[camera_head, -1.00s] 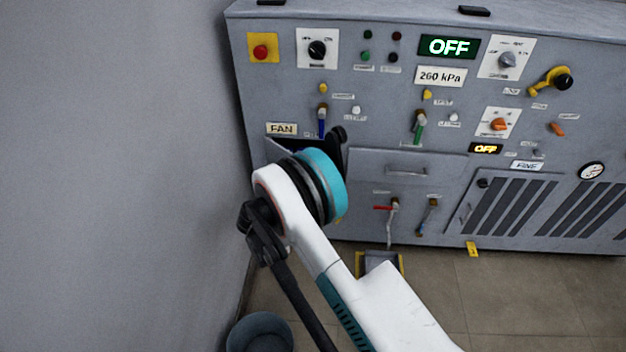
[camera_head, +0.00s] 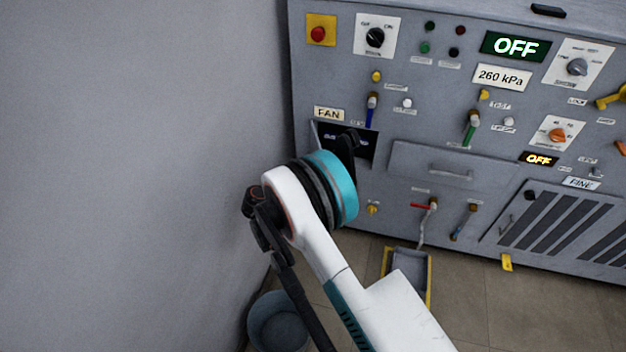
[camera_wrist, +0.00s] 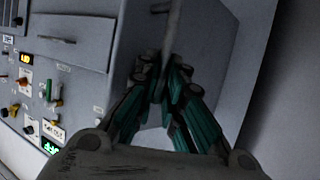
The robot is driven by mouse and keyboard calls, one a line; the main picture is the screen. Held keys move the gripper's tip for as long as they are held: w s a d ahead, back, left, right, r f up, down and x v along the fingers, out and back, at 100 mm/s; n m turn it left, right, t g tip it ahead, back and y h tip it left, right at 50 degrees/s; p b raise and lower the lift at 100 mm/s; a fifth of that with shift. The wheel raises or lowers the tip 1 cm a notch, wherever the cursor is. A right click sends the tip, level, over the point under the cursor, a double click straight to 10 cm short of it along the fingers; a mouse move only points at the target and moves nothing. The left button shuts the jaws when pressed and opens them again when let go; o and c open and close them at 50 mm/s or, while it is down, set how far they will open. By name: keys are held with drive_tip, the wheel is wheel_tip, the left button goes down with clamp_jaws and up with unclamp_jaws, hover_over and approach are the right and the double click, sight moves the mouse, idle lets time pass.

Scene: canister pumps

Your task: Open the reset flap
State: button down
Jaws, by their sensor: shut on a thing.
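The reset flap sits under the FAN label (camera_head: 329,114). In the head view, its dark recess (camera_head: 369,150) is partly uncovered, with small light marks inside. A narrow grey strip at the recess's left edge looks like the flap (camera_head: 315,136), standing out from the panel. My arm hides its lower part. My gripper (camera_wrist: 160,94) shows in the wrist view with its fingers closed together on a thin grey piece (camera_wrist: 172,28), which appears to be the flap's edge or handle. The exact contact is hidden.
A blue-handled lever (camera_head: 371,110) is just above the recess. A drawer front with a handle (camera_head: 450,174) lies to its right. A wall (camera_head: 150,150) closes off the left side. A bucket (camera_head: 278,322) and a grey tray (camera_head: 412,270) stand on the floor.

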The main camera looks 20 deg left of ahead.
drive_tip(key=shift+w+r, duration=0.1)
drive_tip(key=shift+w, duration=0.15)
drive_tip(key=c, duration=1.8)
unclamp_jaws()
drive_tip(key=shift+o, duration=0.6)
drive_tip(key=shift+w+f, duration=0.15)
drive_tip(key=shift+f, duration=0.05)
drive_tip(key=v, duration=0.7)
drive_tip(key=shift+s, duration=0.35)
